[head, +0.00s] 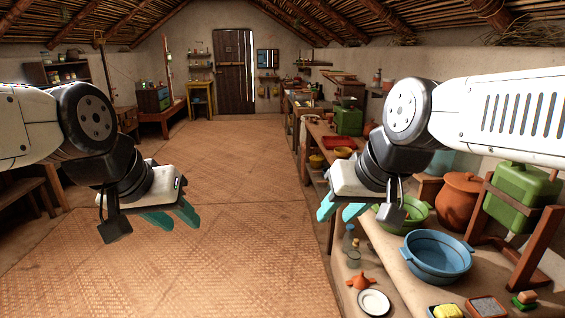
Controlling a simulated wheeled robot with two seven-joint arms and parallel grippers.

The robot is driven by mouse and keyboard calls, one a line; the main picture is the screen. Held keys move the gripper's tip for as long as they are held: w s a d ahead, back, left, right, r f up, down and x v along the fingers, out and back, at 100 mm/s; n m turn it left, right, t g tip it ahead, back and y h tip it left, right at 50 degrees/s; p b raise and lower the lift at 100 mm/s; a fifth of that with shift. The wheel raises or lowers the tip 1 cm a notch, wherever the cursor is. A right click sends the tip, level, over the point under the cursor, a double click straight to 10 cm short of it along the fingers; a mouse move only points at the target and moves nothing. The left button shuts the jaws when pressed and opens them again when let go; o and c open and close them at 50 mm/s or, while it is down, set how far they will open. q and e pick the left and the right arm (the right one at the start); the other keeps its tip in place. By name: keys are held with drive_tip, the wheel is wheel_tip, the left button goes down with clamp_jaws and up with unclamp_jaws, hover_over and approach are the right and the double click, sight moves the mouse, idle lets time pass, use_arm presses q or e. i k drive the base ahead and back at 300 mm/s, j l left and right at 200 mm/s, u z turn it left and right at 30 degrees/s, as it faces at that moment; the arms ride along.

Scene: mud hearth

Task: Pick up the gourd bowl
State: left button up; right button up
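I cannot make out a gourd bowl for certain in the head view. My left gripper (172,218) hangs over the woven floor mat at the left, its teal fingers apart and nothing between them. My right gripper (336,214) is beside the near end of the right-hand bench (398,267), fingers apart and empty. A blue two-handled basin (437,257) sits on that bench, right of and below my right gripper. A green basin (410,215) behind it is partly hidden by my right arm.
A clay pot (459,200) and a green container (520,196) stand at the right. A white plate (373,302), a small orange clay piece (361,282) and a yellow sponge (447,311) lie at the front. The matted floor (200,262) is clear.

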sight(343, 154)
drive_tip(key=i+j+z, duration=0.65)
drive_tip(key=i, duration=0.2)
drive_tip(key=i+j+z, duration=0.6)
drive_tip(key=i+j, duration=0.35)
drive_tip(key=i, duration=0.15)
drive_tip(key=i+j+z, duration=0.15)
drive_tip(key=i, duration=0.4)
drive_tip(key=i+j+z, duration=0.1)
drive_tip(key=i+j, duration=0.3)
drive_tip(key=i+l, duration=0.25)
